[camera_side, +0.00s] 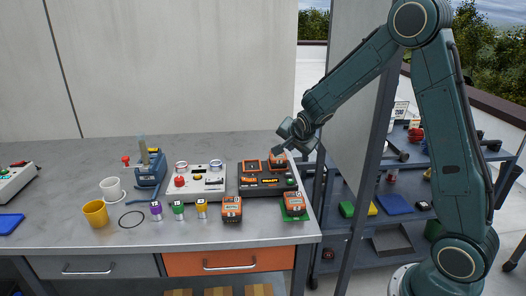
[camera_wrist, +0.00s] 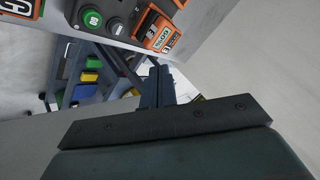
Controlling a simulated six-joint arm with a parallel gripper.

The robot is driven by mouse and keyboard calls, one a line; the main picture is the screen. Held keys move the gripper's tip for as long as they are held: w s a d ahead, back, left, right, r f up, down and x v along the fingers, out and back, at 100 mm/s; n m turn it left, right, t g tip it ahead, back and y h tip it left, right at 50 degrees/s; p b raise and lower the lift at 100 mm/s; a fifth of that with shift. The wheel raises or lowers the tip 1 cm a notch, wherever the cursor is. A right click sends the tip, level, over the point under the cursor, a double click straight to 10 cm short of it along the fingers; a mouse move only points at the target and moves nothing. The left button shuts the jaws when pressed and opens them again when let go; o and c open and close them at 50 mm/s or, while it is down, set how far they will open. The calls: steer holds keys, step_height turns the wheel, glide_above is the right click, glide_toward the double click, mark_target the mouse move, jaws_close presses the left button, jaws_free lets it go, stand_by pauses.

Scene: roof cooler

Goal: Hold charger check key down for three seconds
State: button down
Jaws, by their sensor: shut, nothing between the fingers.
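The charger (camera_side: 262,191) is a dark box on the bench, with orange-framed bays at its back and a small lit yellow label on its front. An orange battery (camera_side: 277,160) stands at its back right. I cannot read which one is the check key. My gripper (camera_side: 284,148) is above the charger's back right corner, shut and empty. Its fingers also show in the wrist view (camera_wrist: 157,88), apart from both buttons.
Orange batteries stand in front of the charger, one (camera_side: 232,208) on bare bench and one (camera_side: 293,203) on a green pad. A pale panel (camera_side: 198,182) with a red button is left of it. Cups (camera_side: 95,213) stand farther left. A blue shelf (camera_side: 400,225) is beyond the bench.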

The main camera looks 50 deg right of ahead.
mark_target(288, 175)
steer(key=shift+f, duration=3.45)
steer(key=shift+f, duration=0.85)
stand_by(3.7)
